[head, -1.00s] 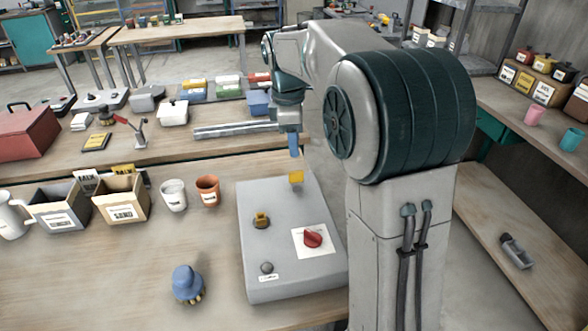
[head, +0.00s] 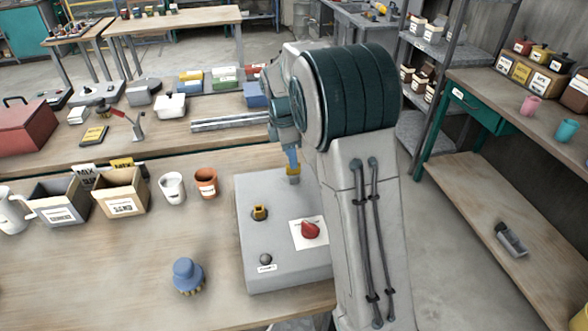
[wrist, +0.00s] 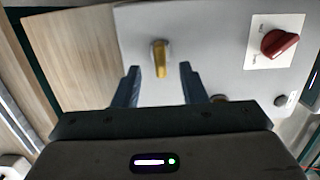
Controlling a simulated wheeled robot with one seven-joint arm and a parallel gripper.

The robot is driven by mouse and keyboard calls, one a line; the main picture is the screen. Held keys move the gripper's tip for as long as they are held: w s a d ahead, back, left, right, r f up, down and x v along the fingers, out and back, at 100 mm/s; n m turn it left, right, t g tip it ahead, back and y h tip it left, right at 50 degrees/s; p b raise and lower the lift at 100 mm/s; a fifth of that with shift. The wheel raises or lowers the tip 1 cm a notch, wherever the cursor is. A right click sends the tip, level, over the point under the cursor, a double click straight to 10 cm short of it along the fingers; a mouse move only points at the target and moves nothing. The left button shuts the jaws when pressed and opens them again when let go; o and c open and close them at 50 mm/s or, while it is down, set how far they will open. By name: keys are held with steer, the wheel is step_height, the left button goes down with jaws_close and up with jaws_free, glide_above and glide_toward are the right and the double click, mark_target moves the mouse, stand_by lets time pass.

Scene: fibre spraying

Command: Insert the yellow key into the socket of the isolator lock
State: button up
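The yellow key (head: 293,171) stands at the back of a grey box (head: 285,268) on the bench. In the wrist view the key (wrist: 161,59) stands upright from the grey surface, centred between my fingers and slightly beyond their tips. My gripper (wrist: 160,77) is open, with a blue finger on either side and nothing held. In the head view my gripper (head: 293,160) points down just over the key. A dark and yellow fitting (head: 260,213), which looks like the isolator lock, sits left on the box. Its socket is too small to make out.
A red rotary switch (head: 310,230) on a white plate and a small dark knob (head: 266,258) rise from the box. Orange (head: 206,183) and white (head: 172,188) cups and a blue brush (head: 188,275) stand to its left.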

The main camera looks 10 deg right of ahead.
mark_target(293, 172)
steer(key=f, duration=0.3)
steer(key=f+p, duration=0.1)
steer(key=shift+d+f, duration=0.2)
steer(key=shift+d, duration=0.15)
jaws_close()
steer(key=shift+r, duration=0.1)
